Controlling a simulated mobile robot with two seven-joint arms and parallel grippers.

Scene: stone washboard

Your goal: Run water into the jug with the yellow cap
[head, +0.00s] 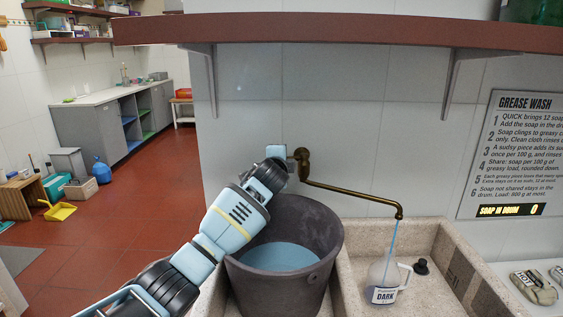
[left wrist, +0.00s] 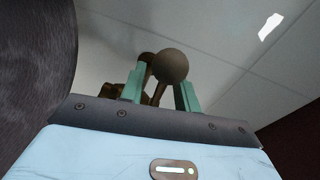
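A clear jug (head: 380,290) with a white handle and a label reading DARK stands in the stone sink (head: 347,287) under the brass spout (head: 357,193). A thin blue stream (head: 393,238) runs from the spout into it. I see no yellow cap; a small black cap-like piece (head: 421,266) lies beside the jug. My left gripper (head: 284,154) is at the tap's wall end. In the left wrist view, its teal fingers (left wrist: 161,92) stand apart on either side of the brass tap handle with its round knob (left wrist: 172,65); contact is unclear. My right gripper is out of view.
A dark bucket (head: 325,240) of bluish water (head: 283,257) stands left of the jug, below my left arm. A brown shelf (head: 350,32) runs overhead. A GREASE WASH sign (head: 515,150) hangs at right. Labelled bundles (head: 535,288) lie at the right edge.

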